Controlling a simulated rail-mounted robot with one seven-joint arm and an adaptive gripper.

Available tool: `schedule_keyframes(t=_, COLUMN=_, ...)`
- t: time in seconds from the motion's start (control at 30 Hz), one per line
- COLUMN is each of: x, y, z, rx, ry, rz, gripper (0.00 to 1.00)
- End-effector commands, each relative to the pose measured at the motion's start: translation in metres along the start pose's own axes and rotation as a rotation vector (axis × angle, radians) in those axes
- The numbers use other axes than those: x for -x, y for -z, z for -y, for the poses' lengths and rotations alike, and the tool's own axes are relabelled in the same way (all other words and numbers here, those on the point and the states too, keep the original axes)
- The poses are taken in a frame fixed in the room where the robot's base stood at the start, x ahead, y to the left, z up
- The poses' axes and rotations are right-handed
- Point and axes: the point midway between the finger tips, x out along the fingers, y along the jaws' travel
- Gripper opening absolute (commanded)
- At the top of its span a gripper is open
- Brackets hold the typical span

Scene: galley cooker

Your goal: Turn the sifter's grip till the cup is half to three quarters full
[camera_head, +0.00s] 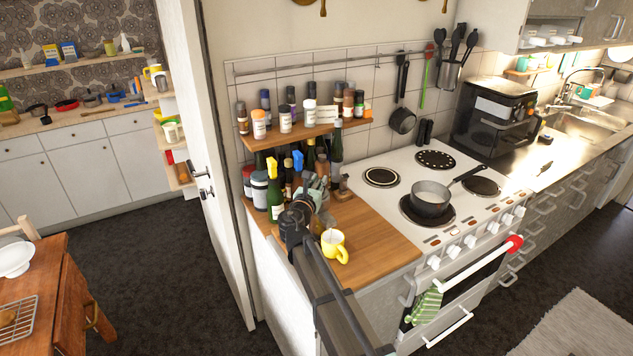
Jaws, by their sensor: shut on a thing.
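A yellow cup (341,251) stands upright on the wooden counter beside the stove, its handle toward the right front. Some pale content shows at its mouth, but the level is too small to tell. My gripper (314,197) is behind and to the left of the cup, above the counter, with my dark arm reaching in from the bottom of the view. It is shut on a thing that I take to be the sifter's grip. The sifter is mostly hidden by my gripper and arm, and I cannot tell how far its grip is turned.
Several bottles and jars crowd the counter's back, close to my gripper, under a wooden spice shelf (295,137). A pan (431,198) sits on the white stove to the right. Some bare counter (385,235) lies right of the cup. A white door (215,150) stands at left.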

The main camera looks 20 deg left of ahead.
Motion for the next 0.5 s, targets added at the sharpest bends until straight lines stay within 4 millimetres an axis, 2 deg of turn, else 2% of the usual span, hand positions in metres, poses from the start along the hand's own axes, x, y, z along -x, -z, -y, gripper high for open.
schedule_keyframes(t=0.5, x=-0.001, y=0.0, z=0.007, rx=0.001, ry=0.492, rz=0.001, gripper=0.0)
